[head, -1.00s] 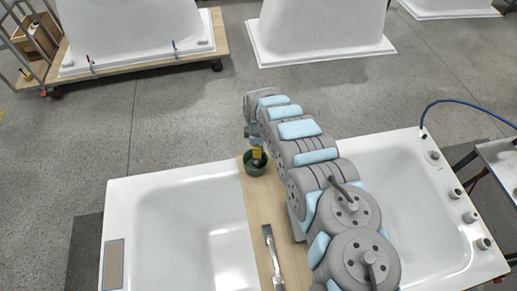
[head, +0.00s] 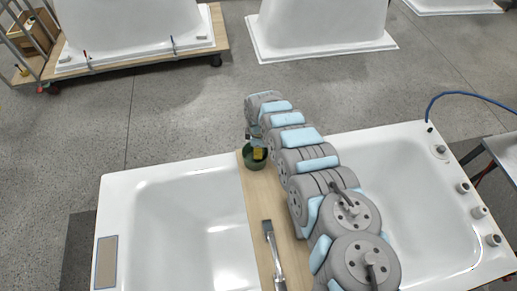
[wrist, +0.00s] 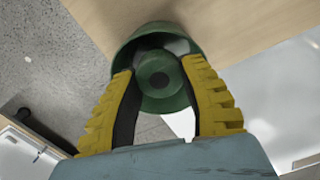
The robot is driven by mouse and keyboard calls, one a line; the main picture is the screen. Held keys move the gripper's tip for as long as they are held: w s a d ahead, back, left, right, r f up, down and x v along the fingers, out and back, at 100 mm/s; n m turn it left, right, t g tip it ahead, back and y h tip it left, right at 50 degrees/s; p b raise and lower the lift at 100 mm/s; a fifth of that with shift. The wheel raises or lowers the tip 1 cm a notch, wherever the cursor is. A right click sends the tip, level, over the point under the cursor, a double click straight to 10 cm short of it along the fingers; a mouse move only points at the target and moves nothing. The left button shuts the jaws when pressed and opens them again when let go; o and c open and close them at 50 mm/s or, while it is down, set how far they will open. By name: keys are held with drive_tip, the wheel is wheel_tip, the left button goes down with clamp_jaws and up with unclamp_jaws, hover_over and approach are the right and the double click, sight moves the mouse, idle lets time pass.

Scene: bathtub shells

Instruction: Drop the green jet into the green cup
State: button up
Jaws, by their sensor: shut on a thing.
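The green cup (head: 248,164) stands upright on the wooden board, towards its far end. In the wrist view the cup (wrist: 123,58) shows just beyond my fingers. Green on green makes the edge between jet and cup hard to tell, and the head view does not show the jet.
A metal tool (head: 274,252) lies on the board nearer me. More white tub shells stand behind on the floor. A blue hose (head: 465,95) hangs at the right.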

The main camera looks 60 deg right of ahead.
drive_tip(key=o, duration=1.1)
drive_tip(key=shift+o, duration=0.2)
drive_tip(key=shift+r, duration=0.2)
drive_tip(key=shift+w+d+r, duration=0.15)
drive_tip(key=shift+r, duration=1.3)
wheel_tip(320, 180, up, 9)
drive_tip(key=shift+f, duration=0.15)
